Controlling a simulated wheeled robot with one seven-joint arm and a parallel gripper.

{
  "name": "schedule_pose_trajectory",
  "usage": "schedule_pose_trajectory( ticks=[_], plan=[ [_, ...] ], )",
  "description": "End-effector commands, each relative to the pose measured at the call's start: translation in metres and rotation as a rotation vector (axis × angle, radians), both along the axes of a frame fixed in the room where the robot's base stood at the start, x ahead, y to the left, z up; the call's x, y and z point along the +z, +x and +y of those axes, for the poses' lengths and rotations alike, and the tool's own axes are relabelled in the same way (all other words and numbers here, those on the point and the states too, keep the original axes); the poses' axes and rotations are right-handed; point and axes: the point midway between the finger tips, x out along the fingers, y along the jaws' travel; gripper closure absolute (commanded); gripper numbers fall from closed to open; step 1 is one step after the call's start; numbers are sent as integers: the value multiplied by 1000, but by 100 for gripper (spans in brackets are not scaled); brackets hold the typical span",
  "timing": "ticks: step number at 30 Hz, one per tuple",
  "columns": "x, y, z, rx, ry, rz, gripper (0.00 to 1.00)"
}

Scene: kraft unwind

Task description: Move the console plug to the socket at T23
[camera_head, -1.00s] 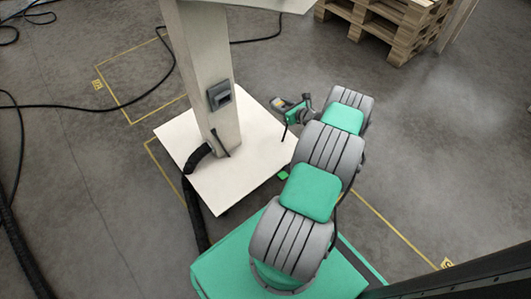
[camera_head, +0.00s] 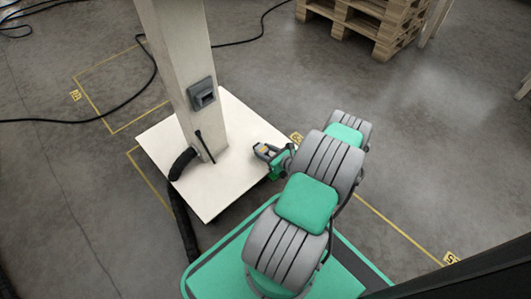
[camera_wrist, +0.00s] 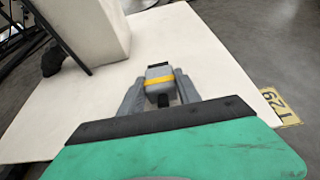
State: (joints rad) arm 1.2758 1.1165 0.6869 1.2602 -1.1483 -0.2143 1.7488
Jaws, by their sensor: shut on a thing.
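My gripper (camera_head: 264,153) is low over the right part of a white base plate, right of the pedestal. In the wrist view my gripper (camera_wrist: 158,88) is shut on a grey plug with a yellow band (camera_wrist: 159,80), held between its two fingers. The plug also shows small in the head view (camera_head: 263,150). A grey socket box (camera_head: 202,94) is on the pedestal's right face, up and left of my gripper and apart from the plug. A yellow floor tag (camera_wrist: 281,106) beside the plate reads like T29. I see no T23 label.
The beige pedestal (camera_head: 183,60) stands on the white base plate (camera_head: 212,205). A thick black hose (camera_head: 182,205) enters at the plate's left. A thin black cable (camera_head: 130,108) crosses the floor behind. Wooden pallets (camera_head: 375,25) stand at the back right.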

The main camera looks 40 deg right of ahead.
Motion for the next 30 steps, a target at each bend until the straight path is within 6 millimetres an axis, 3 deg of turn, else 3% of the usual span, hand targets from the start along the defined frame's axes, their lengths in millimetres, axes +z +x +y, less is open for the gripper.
schedule_pose_trajectory(
  ticks=[19,20,27,30],
  plan=[
    [-9,0,-1,-1,0,-1,100],
    [-10,0,-1,-1,0,0,60],
    [-11,0,-1,-1,0,2,40],
    [-11,0,-1,-1,0,2,39]
  ],
)
